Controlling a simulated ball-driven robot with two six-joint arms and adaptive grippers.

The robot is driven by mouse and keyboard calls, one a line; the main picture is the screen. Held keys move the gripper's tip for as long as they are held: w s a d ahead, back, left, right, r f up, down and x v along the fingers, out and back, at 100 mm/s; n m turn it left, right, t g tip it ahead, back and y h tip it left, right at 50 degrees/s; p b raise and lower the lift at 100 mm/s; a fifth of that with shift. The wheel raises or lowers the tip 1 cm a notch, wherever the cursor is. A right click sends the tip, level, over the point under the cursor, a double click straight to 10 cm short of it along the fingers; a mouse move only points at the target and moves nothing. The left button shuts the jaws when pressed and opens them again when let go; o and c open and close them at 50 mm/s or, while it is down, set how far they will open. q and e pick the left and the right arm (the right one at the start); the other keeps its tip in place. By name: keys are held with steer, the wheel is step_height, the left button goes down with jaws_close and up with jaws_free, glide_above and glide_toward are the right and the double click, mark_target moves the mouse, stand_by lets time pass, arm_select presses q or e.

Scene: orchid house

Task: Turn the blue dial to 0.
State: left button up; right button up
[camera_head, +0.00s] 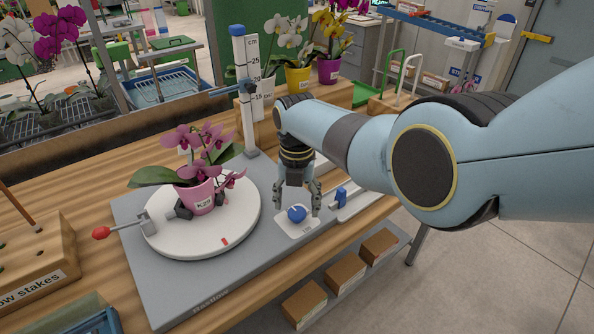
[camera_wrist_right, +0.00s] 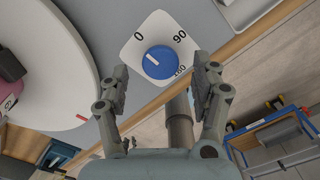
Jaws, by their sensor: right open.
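The blue dial (camera_head: 297,213) sits on a small white plate (camera_head: 290,230) at the right front of the grey board. In the right wrist view the dial (camera_wrist_right: 158,62) shows a short white mark on its left part, slanting toward the upper left. The plate there (camera_wrist_right: 150,27) carries a 0 at its upper left, a 90 at its upper right and another number, partly hidden, at lower right. My right gripper (camera_head: 297,203) points down over the dial, open, with one finger to each side. In the wrist view its fingertips (camera_wrist_right: 161,66) appear apart from the dial. My left gripper is out of view.
A white turntable (camera_head: 200,245) with a potted pink orchid (camera_head: 197,195) stands left of the dial. A blue slider (camera_head: 341,196) is close on the right. A height scale (camera_head: 248,100) stands behind. A wooden stakes block (camera_head: 35,265) is at the left.

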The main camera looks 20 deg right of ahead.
mark_target(297, 212)
step_height(297, 212, up, 10)
stand_by(0.3)
steer(key=shift+f, duration=0.1)
